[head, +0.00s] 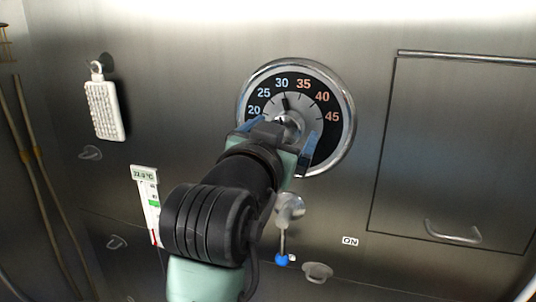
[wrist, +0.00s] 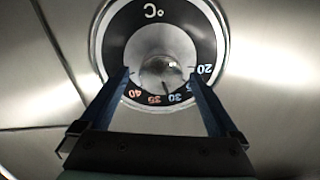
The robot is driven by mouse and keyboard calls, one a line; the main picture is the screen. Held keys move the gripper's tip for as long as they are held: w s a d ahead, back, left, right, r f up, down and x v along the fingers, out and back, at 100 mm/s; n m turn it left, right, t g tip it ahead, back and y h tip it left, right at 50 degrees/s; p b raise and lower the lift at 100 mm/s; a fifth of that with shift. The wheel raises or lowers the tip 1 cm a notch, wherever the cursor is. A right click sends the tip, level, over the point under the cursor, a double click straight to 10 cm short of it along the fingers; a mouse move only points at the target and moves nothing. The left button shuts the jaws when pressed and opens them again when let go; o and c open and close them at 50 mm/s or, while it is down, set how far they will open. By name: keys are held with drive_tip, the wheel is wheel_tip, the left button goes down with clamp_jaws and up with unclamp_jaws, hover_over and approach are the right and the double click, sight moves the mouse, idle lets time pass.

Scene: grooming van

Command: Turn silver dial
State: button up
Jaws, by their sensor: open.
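The silver dial (head: 286,121) sits at the centre of a round black scale plate (head: 341,111) with a chrome rim, numbered 20 to 45, on the metal wall. Its pointer stands near 30. In the wrist view, the dial (wrist: 159,68) shows upside down, with "°C" above it. My gripper (wrist: 160,80) is open, its two blue fingers reaching over the plate on either side of the dial. In the head view, my gripper (head: 279,136) covers the lower part of the plate. Whether the fingers touch the dial cannot be told.
A white brush (head: 104,108) hangs at the left. A thermometer strip (head: 148,203) is below it. Under the plate are a metal lever with a blue tip (head: 282,259) and an "ON" label (head: 350,241). A closed panel with a handle (head: 453,233) is at the right.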

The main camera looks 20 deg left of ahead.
drive_tip(key=s+b, duration=0.2)
drive_tip(key=s, duration=0.8)
drive_tip(key=shift+s+b, duration=0.3)
drive_tip(key=shift+b, duration=0.05)
drive_tip(key=s+d+r+n+t, duration=0.2)
drive_tip(key=s+d+r+t, duration=0.6)
drive_tip(key=d+r, duration=0.4)
drive_tip(key=shift+d+r+t, duration=0.3)
drive_tip(key=shift+d+t, duration=0.15)
drive_tip(key=shift+t, duration=0.25)
